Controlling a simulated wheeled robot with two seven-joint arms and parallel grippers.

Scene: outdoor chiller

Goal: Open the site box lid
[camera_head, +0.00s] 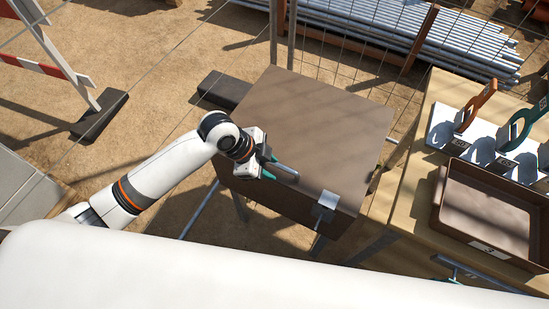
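The site box (320,115) is a brown box on legs in the middle of the view, and its flat lid looks closed. A silver latch plate (325,204) is at the right of its near edge. A grey bar-like handle (286,173) shows at the near edge, left of the latch. My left gripper (268,167) is at this handle, with teal fingertips close around its left end. My wrist covers part of the contact, so I cannot tell whether the fingers are closed on it.
A wooden table (410,190) stands close on the right, with a brown tray (441,200) and a white rack of coloured tools (482,150). A wire fence and stacked pipes (390,25) are behind the box. A striped barrier (45,68) stands at left on open sandy ground.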

